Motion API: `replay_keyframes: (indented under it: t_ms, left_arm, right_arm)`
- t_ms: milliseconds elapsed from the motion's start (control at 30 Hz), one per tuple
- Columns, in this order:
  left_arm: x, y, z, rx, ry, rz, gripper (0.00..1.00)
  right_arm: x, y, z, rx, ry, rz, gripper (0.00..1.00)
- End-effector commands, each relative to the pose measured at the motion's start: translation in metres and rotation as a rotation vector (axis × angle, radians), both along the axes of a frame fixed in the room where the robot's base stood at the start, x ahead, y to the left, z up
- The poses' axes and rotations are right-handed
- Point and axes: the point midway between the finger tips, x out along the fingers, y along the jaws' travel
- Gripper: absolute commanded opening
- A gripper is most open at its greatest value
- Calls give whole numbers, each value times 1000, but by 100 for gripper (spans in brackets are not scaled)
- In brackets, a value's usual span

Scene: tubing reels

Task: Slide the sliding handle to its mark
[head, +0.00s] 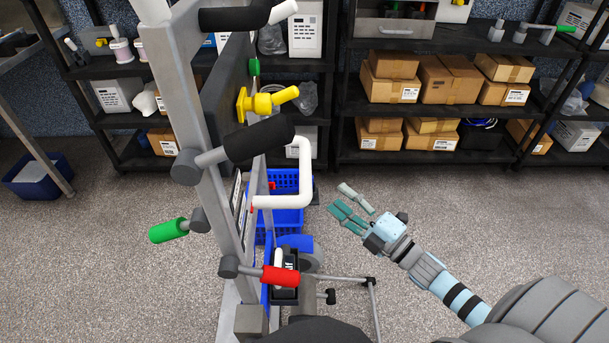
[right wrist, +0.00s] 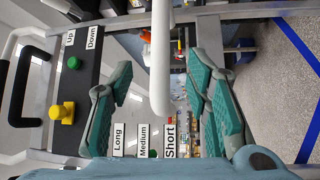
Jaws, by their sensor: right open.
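The white U-shaped handle (head: 304,172) sticks out to the right from the grey upright frame in the head view; I take it to be the sliding handle. In the right wrist view its white bar (right wrist: 160,55) runs down between my open fingers as seen. My right gripper (head: 352,207) is open and empty, just right of and a little below the handle, apart from it. The labels Long (right wrist: 118,140), Medium (right wrist: 143,140) and Short (right wrist: 170,138) stand beside it in the right wrist view. Which one is its mark I cannot tell. My left gripper is not in view.
The grey frame (head: 177,90) carries a yellow knob (head: 262,103), a black grip (head: 259,138), a red grip (head: 281,276) and a green grip (head: 168,230). A blue crate (head: 285,183) stands behind the handle.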

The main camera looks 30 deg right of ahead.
Motion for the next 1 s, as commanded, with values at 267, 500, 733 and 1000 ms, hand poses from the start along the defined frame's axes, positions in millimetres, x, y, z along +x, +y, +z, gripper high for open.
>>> replay_keyframes:
  t_ms: [267, 500, 733, 1000]
  left_arm:
    - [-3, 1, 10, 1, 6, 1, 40]
    - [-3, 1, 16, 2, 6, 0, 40]
    - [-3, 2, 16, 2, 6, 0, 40]
    - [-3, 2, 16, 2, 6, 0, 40]
  right_arm:
    - [71, 22, 16, 9, 0, -7, 44]
    - [112, 36, 18, 7, 5, -8, 44]
    - [121, 40, 18, 6, 6, -6, 44]
    - [121, 39, 18, 6, 7, -7, 22]
